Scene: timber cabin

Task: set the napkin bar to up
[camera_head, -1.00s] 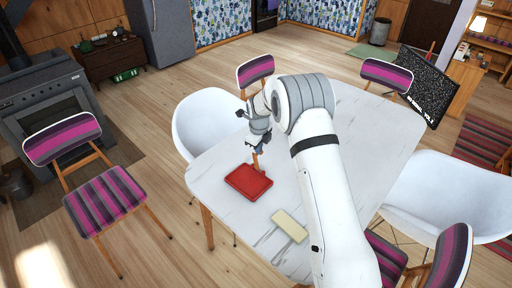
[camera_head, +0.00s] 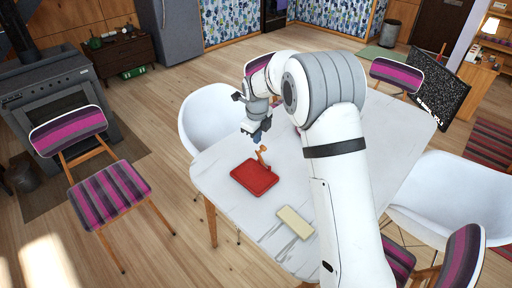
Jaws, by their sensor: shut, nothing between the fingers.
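A flat red holder (camera_head: 255,180) lies on the white table near its left edge. A small orange-brown bar (camera_head: 263,157) stands up at the holder's back edge, leaning slightly; I take it to be the napkin bar. Its lower end is small in the picture, so its joint to the holder is unclear. My gripper (camera_head: 257,136) is shut and empty, pointing down just above and behind the bar's top. A small gap seems to show between fingertips and bar.
A cream block (camera_head: 294,222) lies on the table (camera_head: 225,160) right of the holder. White chairs (camera_head: 208,115) and striped chairs (camera_head: 112,190) stand around the table. My arm hides much of the tabletop.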

